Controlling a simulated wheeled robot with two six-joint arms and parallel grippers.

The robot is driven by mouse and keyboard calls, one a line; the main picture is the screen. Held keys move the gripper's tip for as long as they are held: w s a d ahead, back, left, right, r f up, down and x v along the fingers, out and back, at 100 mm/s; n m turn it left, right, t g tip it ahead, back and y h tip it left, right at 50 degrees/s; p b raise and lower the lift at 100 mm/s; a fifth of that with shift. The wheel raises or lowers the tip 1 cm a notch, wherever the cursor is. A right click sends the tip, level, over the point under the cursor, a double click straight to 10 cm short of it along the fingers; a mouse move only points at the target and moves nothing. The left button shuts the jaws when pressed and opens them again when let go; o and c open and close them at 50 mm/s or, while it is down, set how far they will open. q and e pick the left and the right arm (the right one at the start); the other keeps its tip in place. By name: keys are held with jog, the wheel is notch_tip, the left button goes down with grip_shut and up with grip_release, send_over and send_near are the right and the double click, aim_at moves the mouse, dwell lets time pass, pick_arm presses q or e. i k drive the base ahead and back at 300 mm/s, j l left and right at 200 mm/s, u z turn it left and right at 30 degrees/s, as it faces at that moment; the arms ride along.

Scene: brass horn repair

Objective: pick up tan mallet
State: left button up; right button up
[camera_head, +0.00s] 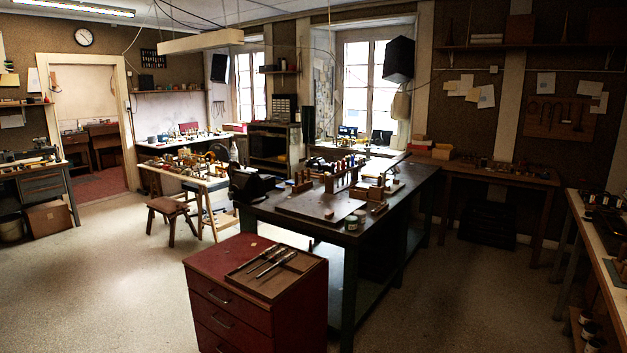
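I cannot pick out a tan mallet for certain at this size. Several small tan and wooden pieces stand and lie on the dark central workbench (327,229), among them a rack of upright wooden-handled tools (343,177) and a small tan piece (380,208) near its right edge. Any of these could include the mallet, but their shapes are too small to tell. Neither of my grippers shows in the head view.
A red drawer cabinet (222,305) stands in front of the bench, with a tray of long metal tools (264,262) on top. A wooden stool (170,208) stands at the left. Side benches line the walls. The floor (110,285) at the left front is clear.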

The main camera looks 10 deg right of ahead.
aim_at(321, 178)
jog(key=i+u, duration=0.2)
jog(key=u, duration=0.25)
jog(key=i+j+u, duration=0.1)
jog(key=i+u, duration=0.35)
jog(key=i, duration=0.4)
jog(key=i+l+u, duration=0.25)
jog(key=i+u, duration=0.15)
jog(key=i, duration=0.45)
jog(key=i+j, duration=0.1)
jog(key=i, duration=1.8)
jog(key=i+z, duration=0.2)
jog(key=i, duration=0.45)
jog(key=i+z, duration=0.2)
jog(key=i, duration=0.4)
jog(key=i+j+z, duration=0.2)
jog(key=i, duration=0.45)
jog(key=i+l+z, duration=0.15)
jog(key=i+z, duration=0.3)
jog(key=i+j+z, duration=0.1)
jog(key=i+z, duration=0.35)
jog(key=i, duration=0.25)
jog(key=i+j+z, duration=0.2)
jog(key=i+z, duration=0.25)
jog(key=i+l+z, duration=0.15)
jog(key=i+z, duration=0.3)
jog(key=i, duration=0.4)
jog(key=i+j+z, duration=0.15)
jog(key=i+z, duration=0.3)
jog(key=i, duration=0.35)
